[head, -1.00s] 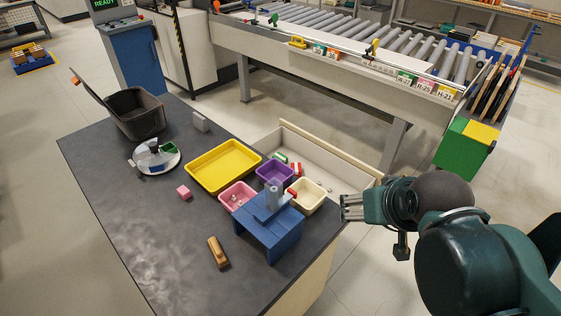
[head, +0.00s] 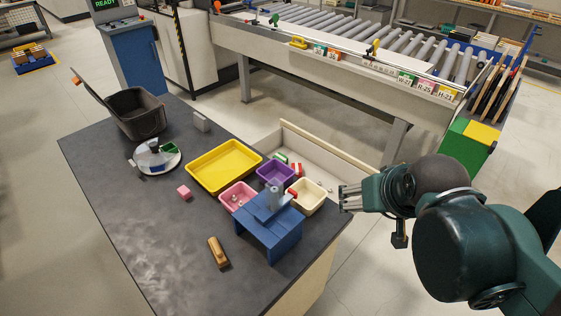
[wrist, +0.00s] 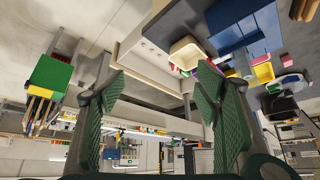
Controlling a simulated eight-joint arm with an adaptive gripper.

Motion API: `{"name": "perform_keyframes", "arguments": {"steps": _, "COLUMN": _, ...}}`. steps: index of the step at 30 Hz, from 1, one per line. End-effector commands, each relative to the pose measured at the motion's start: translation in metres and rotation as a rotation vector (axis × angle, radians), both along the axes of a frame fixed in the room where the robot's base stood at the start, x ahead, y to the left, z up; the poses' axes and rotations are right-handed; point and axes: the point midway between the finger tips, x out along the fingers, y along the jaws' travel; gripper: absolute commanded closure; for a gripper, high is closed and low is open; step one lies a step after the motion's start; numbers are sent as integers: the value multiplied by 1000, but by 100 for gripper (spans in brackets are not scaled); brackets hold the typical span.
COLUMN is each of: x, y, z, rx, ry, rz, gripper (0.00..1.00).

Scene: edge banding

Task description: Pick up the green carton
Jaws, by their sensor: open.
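Several green things show, and I cannot tell for sure which is the carton. A small green and white block (head: 281,157) lies in the open drawer, with a red and white block (head: 297,169) to its right. A small green box (head: 169,148) sits on the round plate (head: 172,166) at the table's far left. My gripper (head: 343,198) is open and empty, right of the table and the drawer, well apart from these things. In the wrist view my gripper (wrist: 160,82) shows its two green pads spread wide with nothing between them.
The table holds a yellow tray (head: 225,167), pink bin (head: 238,195), purple bin (head: 275,174), cream bin (head: 308,195), blue stand (head: 270,232) and dark bin (head: 139,114). A large green box (head: 465,146) stands right, by the roller conveyor (head: 345,35). The front-left tabletop is clear.

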Motion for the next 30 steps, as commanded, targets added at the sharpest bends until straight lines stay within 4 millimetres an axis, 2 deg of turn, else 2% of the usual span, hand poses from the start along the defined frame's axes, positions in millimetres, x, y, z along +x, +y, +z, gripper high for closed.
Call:
{"name": "perform_keyframes", "arguments": {"steps": 15, "x": 81, "y": 7, "z": 34, "rx": 27, "ry": 44, "rz": -68, "gripper": 37}}
{"name": "perform_keyframes", "arguments": {"steps": 30, "x": 171, "y": 18, "z": 48, "rx": 48, "ry": 86, "rz": -143, "gripper": 37}}
